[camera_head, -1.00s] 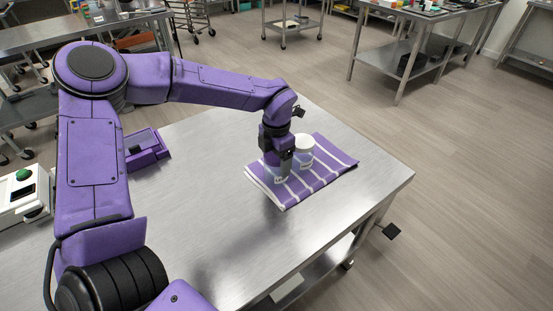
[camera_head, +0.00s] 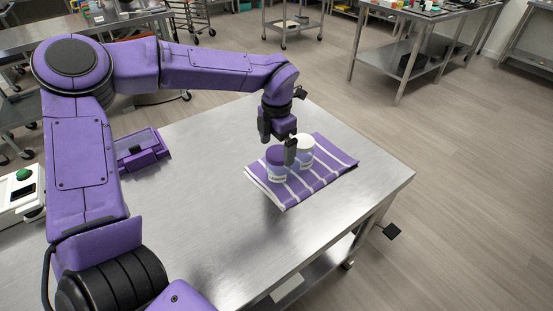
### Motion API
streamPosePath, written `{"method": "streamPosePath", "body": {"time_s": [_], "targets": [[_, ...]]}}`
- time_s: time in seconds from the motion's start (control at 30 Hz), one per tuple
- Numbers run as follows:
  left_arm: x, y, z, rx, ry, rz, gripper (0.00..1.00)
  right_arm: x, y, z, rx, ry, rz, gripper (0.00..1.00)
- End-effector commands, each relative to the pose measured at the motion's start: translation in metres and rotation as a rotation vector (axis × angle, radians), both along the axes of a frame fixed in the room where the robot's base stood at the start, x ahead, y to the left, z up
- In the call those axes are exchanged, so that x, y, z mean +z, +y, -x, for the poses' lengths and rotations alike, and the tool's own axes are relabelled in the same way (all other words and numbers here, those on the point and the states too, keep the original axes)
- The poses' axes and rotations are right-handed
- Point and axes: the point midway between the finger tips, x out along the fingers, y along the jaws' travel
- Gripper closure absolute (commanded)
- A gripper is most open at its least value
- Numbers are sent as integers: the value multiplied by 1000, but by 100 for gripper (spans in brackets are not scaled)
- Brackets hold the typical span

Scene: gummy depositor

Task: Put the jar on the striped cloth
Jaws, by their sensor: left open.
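The purple and white striped cloth (camera_head: 323,178) lies on the steel table. Two jars stand upright on it, side by side. One jar (camera_head: 277,165) has a purple lid and a pale label. The other jar (camera_head: 305,150) has a white lid and is just behind and to the right. My left gripper (camera_head: 278,148) points down over the purple-lidded jar, with its fingers apart. One finger hangs in front of the gap between the jars and hides part of the white-lidded one. My right gripper is not in view.
A purple tray-like box (camera_head: 141,150) sits at the table's back left. A white box with a green button (camera_head: 22,185) is at the far left. The table's front middle (camera_head: 215,225) is bare. The table's right corner (camera_head: 408,176) is close to the cloth.

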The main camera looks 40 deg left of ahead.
Motion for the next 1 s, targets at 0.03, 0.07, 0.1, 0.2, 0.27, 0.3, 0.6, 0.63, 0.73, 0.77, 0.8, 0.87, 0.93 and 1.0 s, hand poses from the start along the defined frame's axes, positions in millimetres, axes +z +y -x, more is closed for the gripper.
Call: {"method": "streamPosePath", "body": {"time_s": [0.03, 0.07, 0.1, 0.2, 0.27, 0.3, 0.6, 0.63, 0.73, 0.77, 0.8, 0.87, 0.93, 1.0], "targets": [[14, 0, -1, 2, -5, 0, 0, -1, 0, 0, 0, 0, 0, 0], [22, 0, -1, 1, -4, -1, 0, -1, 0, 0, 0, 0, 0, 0], [31, 0, -1, 1, -3, -1, 0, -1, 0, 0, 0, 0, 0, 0], [51, 0, 0, 1, -2, -2, 0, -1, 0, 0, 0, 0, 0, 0], [59, 0, 0, 2, -1, -1, 0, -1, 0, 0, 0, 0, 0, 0], [62, 0, 0, 1, -1, -1, 0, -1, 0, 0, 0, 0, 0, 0], [67, 0, 0, 0, 1, 0, 0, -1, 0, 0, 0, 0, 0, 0], [67, 0, 0, 0, 1, 0, 0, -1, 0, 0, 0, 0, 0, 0], [67, 0, 0, 0, 1, 0, 0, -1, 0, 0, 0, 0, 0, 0], [67, 0, 0, 0, 1, 0, 0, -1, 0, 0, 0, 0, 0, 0], [67, 0, 0, 0, 1, 0, 0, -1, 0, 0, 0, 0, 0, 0], [67, 0, 0, 0, 0, 0, 0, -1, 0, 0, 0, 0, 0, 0], [67, 0, 0, 0, 0, 0, 0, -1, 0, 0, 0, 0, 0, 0], [67, 0, 0, 0, 0, 0, 0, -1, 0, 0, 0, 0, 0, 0]]}}
